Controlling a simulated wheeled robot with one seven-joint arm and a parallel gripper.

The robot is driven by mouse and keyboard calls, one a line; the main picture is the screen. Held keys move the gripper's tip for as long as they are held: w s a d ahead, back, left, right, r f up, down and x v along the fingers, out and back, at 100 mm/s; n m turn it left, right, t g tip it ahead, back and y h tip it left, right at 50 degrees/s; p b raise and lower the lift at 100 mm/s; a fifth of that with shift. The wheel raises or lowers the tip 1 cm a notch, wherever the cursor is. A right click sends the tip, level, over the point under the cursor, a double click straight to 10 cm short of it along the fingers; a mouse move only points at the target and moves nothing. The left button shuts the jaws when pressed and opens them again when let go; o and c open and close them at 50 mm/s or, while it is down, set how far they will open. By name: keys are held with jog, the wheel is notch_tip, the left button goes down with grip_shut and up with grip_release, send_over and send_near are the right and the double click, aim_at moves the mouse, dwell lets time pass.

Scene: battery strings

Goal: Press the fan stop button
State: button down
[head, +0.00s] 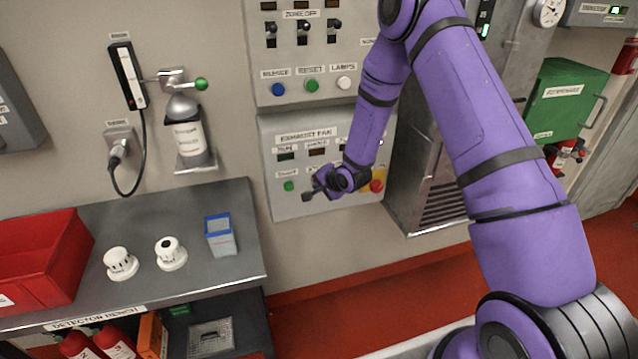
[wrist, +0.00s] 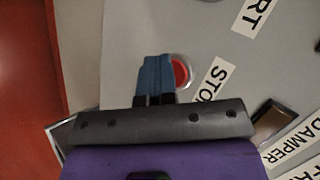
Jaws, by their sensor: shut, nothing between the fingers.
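The exhaust fan panel (head: 273,135) is a grey box on the wall. In the wrist view its red stop button (wrist: 181,73), in a pale ring, sits beside the label reading STOP (wrist: 212,80). My gripper (head: 308,196) is in front of the panel's lower part in the head view, and the stop button is hidden there. In the wrist view my gripper (wrist: 157,62) is shut and empty. Its fingertips overlap the button's left edge. I cannot tell whether they touch the panel.
A green start button (head: 289,186) is left of my gripper, and a red button on yellow (head: 377,185) is to the right. Above is a panel with blue, green and white buttons (head: 312,86). A detector bench (head: 140,215) stands at lower left.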

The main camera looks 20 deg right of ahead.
jog(key=shift+s, duration=1.1)
jog(key=shift+s, duration=2.5)
